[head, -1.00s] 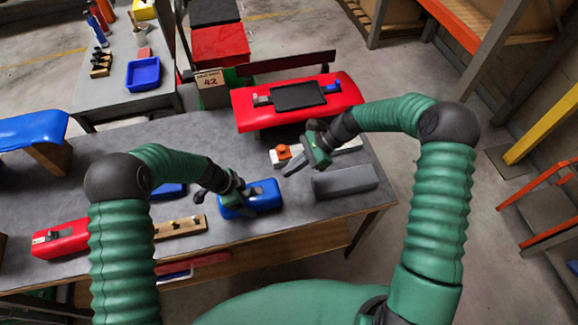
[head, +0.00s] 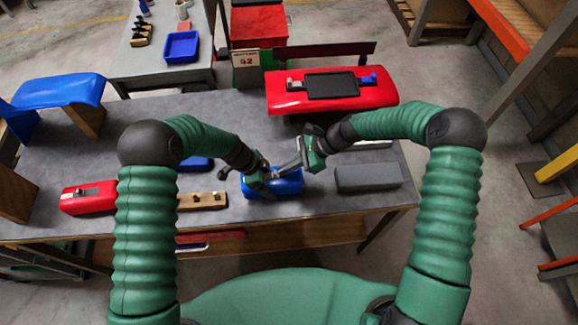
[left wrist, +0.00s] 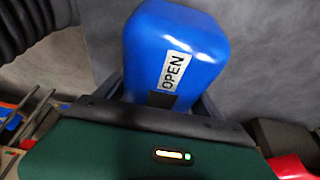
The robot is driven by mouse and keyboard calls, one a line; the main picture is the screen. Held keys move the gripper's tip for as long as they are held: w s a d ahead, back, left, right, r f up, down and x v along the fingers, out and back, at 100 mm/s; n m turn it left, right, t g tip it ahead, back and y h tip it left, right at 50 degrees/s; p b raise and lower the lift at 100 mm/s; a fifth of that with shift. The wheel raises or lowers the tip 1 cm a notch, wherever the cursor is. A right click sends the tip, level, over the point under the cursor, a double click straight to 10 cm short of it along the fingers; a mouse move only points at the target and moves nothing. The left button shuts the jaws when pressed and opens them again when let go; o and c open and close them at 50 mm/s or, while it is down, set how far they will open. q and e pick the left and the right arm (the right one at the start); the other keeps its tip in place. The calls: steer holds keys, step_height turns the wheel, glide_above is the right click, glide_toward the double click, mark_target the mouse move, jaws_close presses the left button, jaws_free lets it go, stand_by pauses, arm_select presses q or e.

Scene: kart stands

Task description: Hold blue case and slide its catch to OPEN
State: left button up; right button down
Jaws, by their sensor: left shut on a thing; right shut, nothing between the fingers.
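The blue case (head: 288,187) lies on the grey bench in front of me. My left gripper (head: 268,181) is shut on it, with a finger along each side in the left wrist view. That view shows the blue case (left wrist: 190,45) from close up, with a white label (left wrist: 174,70) reading OPEN. A dark patch (left wrist: 161,100) sits beside the label; I cannot tell whether it is the catch. My right gripper (head: 281,169) is shut and empty, its fingers pointing left at or just over the case. Contact cannot be told.
A grey block (head: 368,177) lies right of the case. A wooden strip with dark pegs (head: 203,201) and a red case (head: 88,198) lie left. A second blue thing (head: 196,163) is behind my left arm. A red kart body (head: 332,92) stands at the bench's far edge.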

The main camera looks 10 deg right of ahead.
mark_target(275, 172)
arm_select(q)
steer(key=shift+s, duration=0.1)
arm_select(e)
steer(key=shift+s+a, duration=0.1)
steer(key=shift+a, duration=1.75)
arm_select(q)
steer(key=shift+d, duration=0.1)
arm_select(e)
steer(key=d, duration=0.4)
steer(key=shift+w, duration=0.2)
steer(key=v, duration=1)
steer(key=shift+d, duration=0.25)
arm_select(q)
steer(key=o, duration=1.7)
steer(key=shift+o, duration=0.2)
